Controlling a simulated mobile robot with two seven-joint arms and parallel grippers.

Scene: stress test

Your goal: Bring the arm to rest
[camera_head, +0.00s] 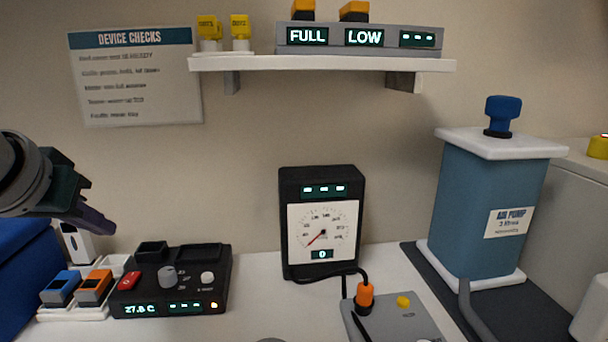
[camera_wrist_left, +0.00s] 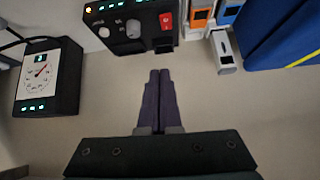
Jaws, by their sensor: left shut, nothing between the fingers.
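My left gripper (camera_head: 98,222) comes in from the left edge in the head view, above the left end of the bench. In the left wrist view my left gripper (camera_wrist_left: 160,75) has its two purple fingers together, with nothing between them. It hangs clear of the black control box (camera_head: 170,282), which shows 27.8 C, and is near a white upright piece (camera_head: 77,243) behind the blue and orange blocks. My right gripper is in neither view.
A black dial gauge (camera_head: 320,225) stands mid-bench, wired to a grey box (camera_head: 398,322). A blue block (camera_head: 60,287) and orange block (camera_head: 94,287) sit at left. A teal air pump (camera_head: 490,215) stands right. A white shelf (camera_head: 320,64) hangs above. Bare bench lies left of the gauge.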

